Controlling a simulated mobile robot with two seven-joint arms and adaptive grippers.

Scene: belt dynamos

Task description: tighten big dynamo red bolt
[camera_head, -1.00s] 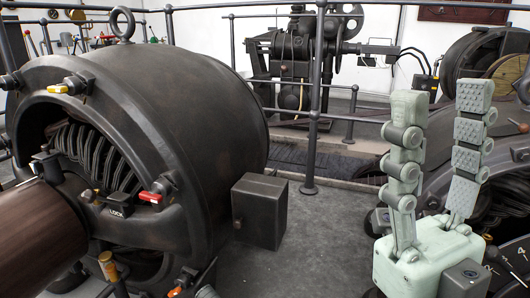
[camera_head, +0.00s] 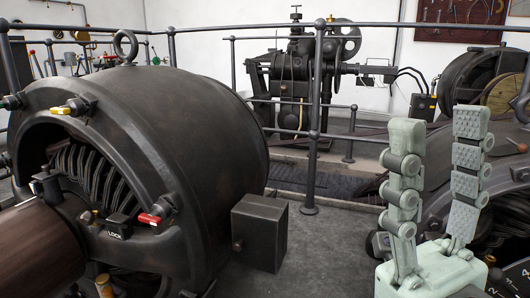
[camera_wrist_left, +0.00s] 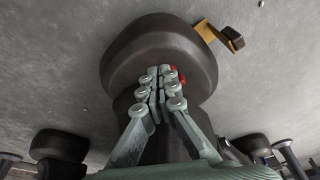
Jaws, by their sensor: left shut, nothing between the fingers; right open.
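The big dynamo (camera_head: 195,135) fills the left of the head view, a dark rounded housing with an open front showing coils. In the left wrist view, my left gripper (camera_wrist_left: 163,72) is shut and empty in front of a dark round part (camera_wrist_left: 160,55). A bit of red (camera_wrist_left: 180,77) shows just beside its fingertips; contact cannot be told. My right gripper (camera_head: 438,135) is raised with its fingers apart, holding nothing, away from the dynamo.
A dark box (camera_head: 260,232) is fixed to the dynamo's right side. A metal railing (camera_head: 314,120) runs behind, with black machinery (camera_head: 293,75) beyond it. A yellow-tipped part (camera_head: 61,110) is at the dynamo's upper left. Grey floor (camera_head: 325,245) is open between the dynamo and my right gripper.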

